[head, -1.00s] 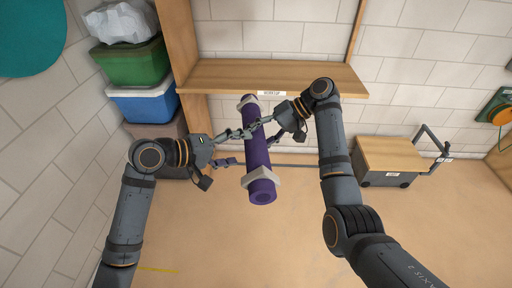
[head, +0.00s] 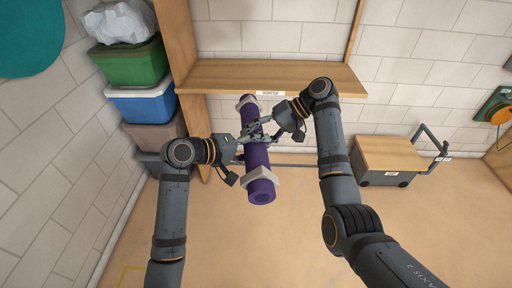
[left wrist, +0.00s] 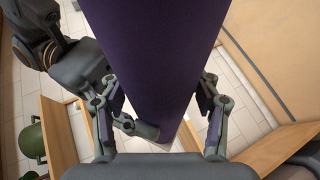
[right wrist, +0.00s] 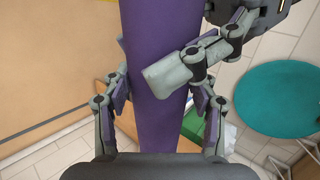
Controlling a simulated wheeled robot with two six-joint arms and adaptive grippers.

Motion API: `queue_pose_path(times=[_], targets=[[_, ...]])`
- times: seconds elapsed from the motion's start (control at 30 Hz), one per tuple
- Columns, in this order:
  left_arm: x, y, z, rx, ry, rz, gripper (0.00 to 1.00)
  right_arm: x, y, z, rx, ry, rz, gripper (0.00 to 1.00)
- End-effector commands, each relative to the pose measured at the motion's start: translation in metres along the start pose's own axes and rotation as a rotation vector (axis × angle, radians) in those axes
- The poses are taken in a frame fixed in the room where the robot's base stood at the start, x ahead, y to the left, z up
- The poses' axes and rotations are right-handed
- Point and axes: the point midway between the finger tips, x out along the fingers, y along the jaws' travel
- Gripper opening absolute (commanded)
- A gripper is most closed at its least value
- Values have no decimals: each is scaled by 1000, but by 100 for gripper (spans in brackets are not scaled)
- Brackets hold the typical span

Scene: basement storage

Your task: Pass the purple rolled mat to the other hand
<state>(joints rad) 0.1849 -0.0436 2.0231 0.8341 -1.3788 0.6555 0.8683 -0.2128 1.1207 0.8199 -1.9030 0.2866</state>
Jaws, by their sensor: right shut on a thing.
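The purple rolled mat (head: 257,158) is held in mid-air, with pale bands near both ends, its near end lower in the head view. My right gripper (head: 254,127) is shut on its middle from the right; the right wrist view shows its fingers on both sides of the mat (right wrist: 158,125). My left gripper (head: 259,139) has come in from the left just nearer along the roll. In the left wrist view its open fingers (left wrist: 158,100) straddle the mat (left wrist: 155,50). Exact finger contact there is hard to tell.
A wooden shelf (head: 270,78) stands behind the mat. Stacked bins, including a green one (head: 130,65) and a blue one (head: 143,104), stand at the left. A wooden-topped cart (head: 392,155) is at the right. The floor in front is clear.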

Motion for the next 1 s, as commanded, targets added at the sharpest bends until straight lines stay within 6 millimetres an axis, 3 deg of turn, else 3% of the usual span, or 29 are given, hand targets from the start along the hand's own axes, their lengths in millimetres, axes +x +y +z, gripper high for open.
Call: queue_pose_path(times=[0.07,0.3,0.33,0.5,0.87,1.0], targets=[[0,0,0,0,0,0,47,0,-1,0,-2,1,-1,12],[0,0,0,0,0,-1,14,0,-1,0,-2,1,-1,12],[0,1,0,1,1,2,12,0,-1,0,-2,1,-1,60],[0,1,0,1,1,1,12,0,-1,0,-1,1,-1,83],[0,1,0,1,1,2,11,-2,0,0,0,1,0,85],[0,1,0,1,1,2,11,-23,0,-1,-1,3,3,85]])
